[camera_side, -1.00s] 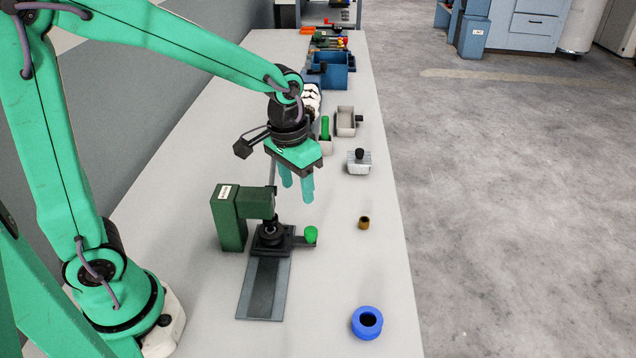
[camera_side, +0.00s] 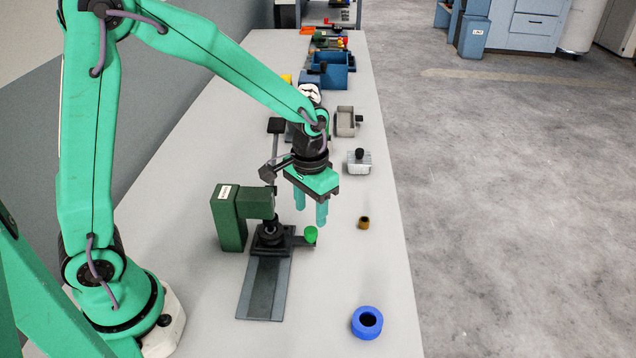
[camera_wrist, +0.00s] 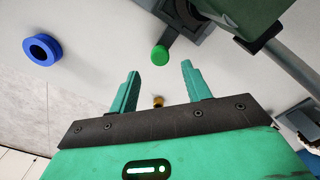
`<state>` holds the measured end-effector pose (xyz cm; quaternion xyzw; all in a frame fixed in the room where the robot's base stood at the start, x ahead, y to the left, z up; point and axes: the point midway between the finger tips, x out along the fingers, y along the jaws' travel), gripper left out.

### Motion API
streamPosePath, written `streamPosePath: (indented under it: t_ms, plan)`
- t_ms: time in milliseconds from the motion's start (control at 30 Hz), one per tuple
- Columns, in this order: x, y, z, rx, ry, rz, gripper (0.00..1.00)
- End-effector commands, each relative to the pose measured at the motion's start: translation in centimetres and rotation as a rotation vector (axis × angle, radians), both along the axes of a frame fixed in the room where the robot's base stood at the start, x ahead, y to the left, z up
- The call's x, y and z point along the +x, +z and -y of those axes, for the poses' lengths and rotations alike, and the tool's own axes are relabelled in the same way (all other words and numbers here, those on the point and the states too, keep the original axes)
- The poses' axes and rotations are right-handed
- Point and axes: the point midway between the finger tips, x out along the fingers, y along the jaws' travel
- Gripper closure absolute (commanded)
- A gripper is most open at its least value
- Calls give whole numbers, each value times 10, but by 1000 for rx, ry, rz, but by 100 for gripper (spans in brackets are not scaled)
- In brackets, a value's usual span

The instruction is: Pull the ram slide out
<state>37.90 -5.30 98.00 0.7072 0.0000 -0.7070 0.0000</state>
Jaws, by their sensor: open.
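The ram slide (camera_side: 272,238) is a dark block with a round black boss, sitting at the back end of a grey track (camera_side: 264,288) under the arm of a green press (camera_side: 231,219). A short bar with a bright green knob (camera_side: 310,234) sticks out from the slide's right side. The knob also shows in the wrist view (camera_wrist: 160,55), beyond and between my fingertips. My gripper (camera_side: 311,214) is open and empty, pointing down above and just behind the knob, apart from it.
A blue ring (camera_side: 367,322) stands at the table's front right. A small brass bushing (camera_side: 364,222) lies right of the knob. A grey block with a black knob (camera_side: 359,161), a grey tray (camera_side: 345,121) and blue bins (camera_side: 329,71) stand farther back. The table is clear around the track.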

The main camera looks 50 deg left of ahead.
Motion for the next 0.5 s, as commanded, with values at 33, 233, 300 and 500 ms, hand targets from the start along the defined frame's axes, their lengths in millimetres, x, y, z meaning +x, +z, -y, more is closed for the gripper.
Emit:
streamPosePath:
  t_ms: [33, 233, 300, 500]
  plan:
    - [-1, -7, 0, 1, 0, -4, 52]
    - [-1, -32, 0, 1, 0, -4, 52]
    - [-1, -39, 0, 0, 0, -3, 52]
    - [0, -52, 0, 0, 0, -1, 52]
